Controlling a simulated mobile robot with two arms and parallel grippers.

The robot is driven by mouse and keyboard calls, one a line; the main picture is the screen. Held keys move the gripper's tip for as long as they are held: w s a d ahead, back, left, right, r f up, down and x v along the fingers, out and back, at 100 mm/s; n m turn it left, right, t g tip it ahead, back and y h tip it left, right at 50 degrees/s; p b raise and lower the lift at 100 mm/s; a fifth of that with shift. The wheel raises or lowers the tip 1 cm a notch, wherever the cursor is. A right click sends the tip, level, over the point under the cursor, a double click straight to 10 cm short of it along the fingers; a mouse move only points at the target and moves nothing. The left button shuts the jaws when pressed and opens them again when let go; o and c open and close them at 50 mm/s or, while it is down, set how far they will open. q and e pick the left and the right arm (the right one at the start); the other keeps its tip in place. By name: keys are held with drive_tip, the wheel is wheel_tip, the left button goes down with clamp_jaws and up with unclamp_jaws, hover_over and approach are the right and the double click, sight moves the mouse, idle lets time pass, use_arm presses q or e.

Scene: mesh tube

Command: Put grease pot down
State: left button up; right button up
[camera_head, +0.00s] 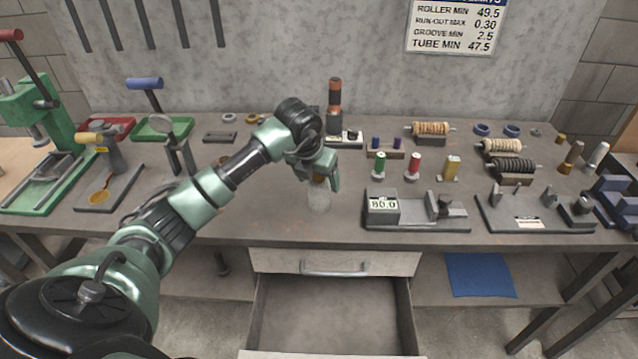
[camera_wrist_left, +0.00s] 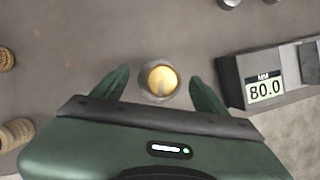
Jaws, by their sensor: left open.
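My right gripper does not show.
A gauge reading 80.0 (camera_head: 383,207) stands right of the pot. Coloured spools, including a red one (camera_head: 413,166), stand behind it. An empty drawer (camera_head: 330,310) is open below. The bench left of the pot (camera_head: 262,212) is clear.

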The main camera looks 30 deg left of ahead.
use_arm(q)
drive_tip(key=b+v, duration=0.1)
drive_tip(key=v, duration=0.9)
drive_tip(key=shift+s, duration=0.15)
